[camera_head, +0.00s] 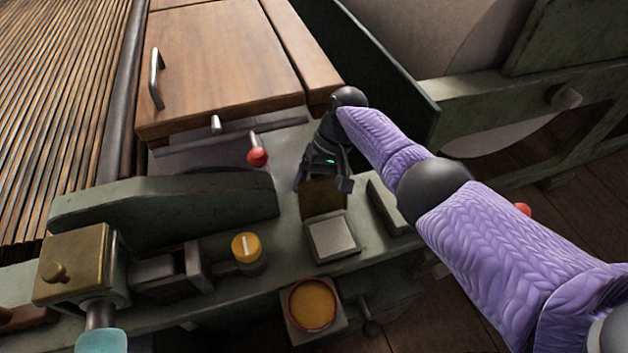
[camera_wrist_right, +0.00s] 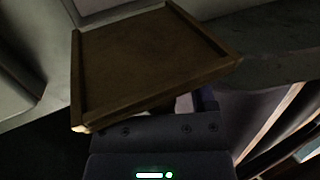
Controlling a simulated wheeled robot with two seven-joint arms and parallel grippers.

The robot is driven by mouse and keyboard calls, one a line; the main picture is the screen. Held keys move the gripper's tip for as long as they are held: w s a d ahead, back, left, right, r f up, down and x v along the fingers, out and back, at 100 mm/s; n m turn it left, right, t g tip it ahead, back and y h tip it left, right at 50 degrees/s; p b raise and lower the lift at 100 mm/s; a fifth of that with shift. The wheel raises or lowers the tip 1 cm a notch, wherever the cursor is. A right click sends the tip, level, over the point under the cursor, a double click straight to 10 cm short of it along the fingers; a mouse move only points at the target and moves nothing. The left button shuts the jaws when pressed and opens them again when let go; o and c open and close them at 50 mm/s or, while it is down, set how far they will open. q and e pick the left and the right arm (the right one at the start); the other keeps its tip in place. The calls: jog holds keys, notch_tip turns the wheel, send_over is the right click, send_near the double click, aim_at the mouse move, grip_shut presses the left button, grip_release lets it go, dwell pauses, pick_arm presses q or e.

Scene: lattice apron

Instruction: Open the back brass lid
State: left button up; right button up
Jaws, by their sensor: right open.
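The back brass lid (camera_head: 323,198) stands raised at the far edge of a small square box (camera_head: 332,238), whose pale inside is exposed. My right gripper (camera_head: 323,182) is open at the lid's upper edge. In the right wrist view, the brown brass lid (camera_wrist_right: 150,58), with a raised rim, fills the middle just in front of the gripper. I cannot tell whether the fingers touch it, as the fingertips are mostly hidden. Another brass lid (camera_head: 72,258) with a round knob is closed at the left. My left gripper is not in view.
A yellow knob (camera_head: 246,248) and a round amber cup (camera_head: 312,304) are on the green machine bench. A red-tipped lever (camera_head: 257,156) stands before a wooden panel (camera_head: 215,62). A green upright plate (camera_head: 165,208) rises left of the right gripper.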

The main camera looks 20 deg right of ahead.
jog(key=shift+r, duration=0.15)
jog(key=p+v, duration=0.3)
jog(key=v, duration=0.6)
jog(key=shift+r, duration=0.3)
jog(key=shift+d, duration=0.15)
